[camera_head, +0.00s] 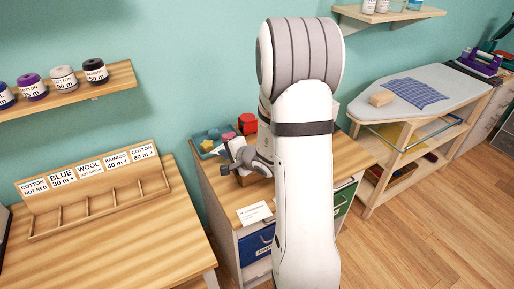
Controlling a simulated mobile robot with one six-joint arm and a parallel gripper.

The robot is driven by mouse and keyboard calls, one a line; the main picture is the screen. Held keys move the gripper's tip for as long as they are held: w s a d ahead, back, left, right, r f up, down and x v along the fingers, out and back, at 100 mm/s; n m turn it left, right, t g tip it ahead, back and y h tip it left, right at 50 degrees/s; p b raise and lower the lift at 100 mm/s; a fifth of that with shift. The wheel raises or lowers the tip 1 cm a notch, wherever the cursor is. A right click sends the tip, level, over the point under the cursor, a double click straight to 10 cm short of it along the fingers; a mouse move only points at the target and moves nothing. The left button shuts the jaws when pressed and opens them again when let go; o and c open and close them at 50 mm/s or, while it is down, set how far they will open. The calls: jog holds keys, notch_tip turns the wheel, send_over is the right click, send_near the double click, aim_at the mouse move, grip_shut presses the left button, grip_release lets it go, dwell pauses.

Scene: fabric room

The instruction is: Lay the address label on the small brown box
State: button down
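A white card with small print (254,213), which looks like the address label, lies flat near the front edge of the wooden cabinet top (222,190). My gripper (228,161) is above the same cabinet top, behind and a little left of the card and apart from it. Its fingers are small and partly overlapped, so I cannot tell whether they are open or hold anything. A small light-brown block (381,99) sits on the ironing board at the right; I cannot tell whether it is the small brown box. My arm hides part of the cabinet top.
A blue-green tray (208,142) with colourful pieces and a red object (247,123) stand at the back of the cabinet top. A label rack (95,195) stands on the left table. The ironing board (440,78) also holds a blue checked cloth (416,94).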

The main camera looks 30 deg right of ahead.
jog(key=s+d+r+g+h+p, duration=0.2)
jog(key=s+d+r+p, duration=0.1)
jog(key=d+r+p, duration=0.45)
jog(key=shift+m, duration=0.3)
jog(key=f+b, duration=0.1)
jog(key=f, duration=0.2)
jog(key=f+b, duration=0.2)
jog(key=f, duration=0.1)
jog(key=f+b, duration=0.1)
jog(key=f, duration=0.2)
jog(key=shift+d+f+b, duration=0.15)
jog(key=shift+d+b, duration=0.2)
jog(key=f+b, duration=0.2)
jog(key=shift+b, duration=0.35)
jog(key=c, duration=2.2)
grip_release()
jog(key=shift+r, duration=0.1)
jog(key=c, duration=1.9)
grip_release()
jog(key=shift+r, duration=0.1)
